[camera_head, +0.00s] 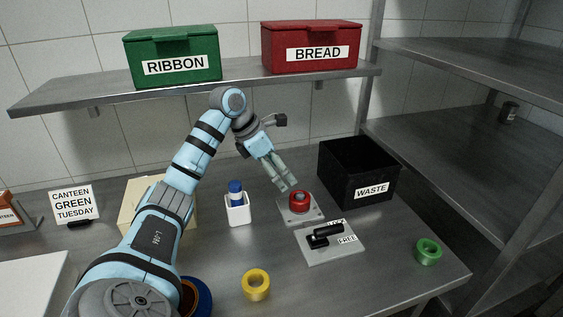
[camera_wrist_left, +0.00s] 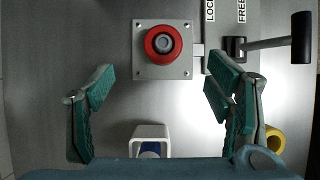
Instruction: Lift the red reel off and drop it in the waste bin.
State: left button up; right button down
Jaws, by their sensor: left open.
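The red reel (camera_head: 299,202) sits on a grey post on a square metal plate (camera_head: 287,217). It also shows in the left wrist view (camera_wrist_left: 163,43), seen from above with the post in its centre. My left gripper (camera_head: 287,188) is open and empty, above and just left of the reel in the head view. In the left wrist view its fingers (camera_wrist_left: 162,90) are spread wide, with the reel beyond them at the top. The black waste bin (camera_head: 357,172), labelled WASTE, stands right of and behind the reel. My right gripper is not in view.
A black lever (camera_head: 325,236) on a plate marked LOCK and FREE sits beside the reel, its handle toward FREE. A shelf (camera_head: 240,84) holds RIBBON and BREAD boxes.

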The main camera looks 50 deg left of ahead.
aim_at(298, 194)
pick_arm(q)
jog(key=b+x, duration=0.1)
jog(key=x, duration=1)
jog(key=shift+d+f, duration=0.2)
jog(key=shift+f, duration=0.1)
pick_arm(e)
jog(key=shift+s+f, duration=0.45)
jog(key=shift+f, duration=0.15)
pick_arm(q)
jog(key=shift+s, duration=0.1)
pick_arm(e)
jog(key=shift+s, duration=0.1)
pick_arm(q)
jog(key=shift+c, duration=0.6)
